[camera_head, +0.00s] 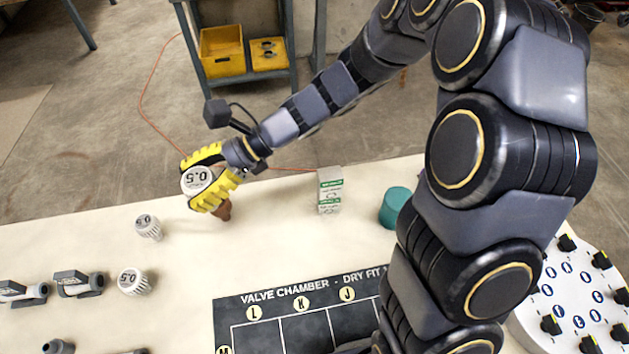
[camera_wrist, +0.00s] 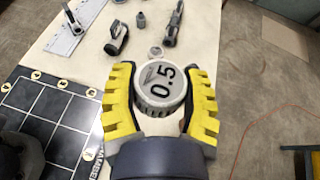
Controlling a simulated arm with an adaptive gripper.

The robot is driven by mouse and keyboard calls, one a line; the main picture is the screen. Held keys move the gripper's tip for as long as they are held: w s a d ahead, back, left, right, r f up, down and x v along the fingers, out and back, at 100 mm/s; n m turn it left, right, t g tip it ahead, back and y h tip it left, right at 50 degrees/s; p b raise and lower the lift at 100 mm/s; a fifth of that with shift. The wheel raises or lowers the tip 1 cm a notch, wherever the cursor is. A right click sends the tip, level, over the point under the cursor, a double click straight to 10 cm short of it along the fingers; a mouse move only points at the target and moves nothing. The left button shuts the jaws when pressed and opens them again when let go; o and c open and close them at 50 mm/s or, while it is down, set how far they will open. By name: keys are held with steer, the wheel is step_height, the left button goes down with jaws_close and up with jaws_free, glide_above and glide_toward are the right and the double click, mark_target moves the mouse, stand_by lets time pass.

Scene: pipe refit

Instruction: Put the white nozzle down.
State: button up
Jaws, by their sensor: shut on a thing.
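My gripper (camera_head: 193,186) has yellow padded fingers and is shut on a white nozzle (camera_head: 197,180) with a ribbed side and "0.5" on its top. In the wrist view the nozzle (camera_wrist: 161,84) sits between both fingers (camera_wrist: 161,92), its marked face toward the camera. It is over the back left part of the cream table (camera_head: 290,235); I cannot tell whether its underside touches the table. Two similar white nozzles, one farther back (camera_head: 148,227) and one nearer (camera_head: 133,281), stand on the table to the lower left.
Grey valve fittings (camera_head: 78,283) lie at the left. A dark valve chamber board (camera_head: 290,318) lies at the front. A white-green box (camera_head: 330,190) and a teal cylinder (camera_head: 395,207) stand right of my gripper. A small brown thing (camera_head: 223,211) shows just beside the fingers. Table between is clear.

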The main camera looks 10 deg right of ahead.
steer(key=w+d+m+t, duration=0.4)
steer(key=w+d, duration=0.1)
steer(key=d, duration=0.4)
steer(key=m+t+h, duration=0.5)
steer(key=m+t, duration=0.4)
steer(key=t, duration=0.1)
glide_above(399, 197)
step_height(399, 197, down, 4)
steer(key=shift+f, duration=4.5)
steer(key=shift+f, duration=0.1)
steer(key=o, duration=1)
steer(key=shift+o, duration=0.2)
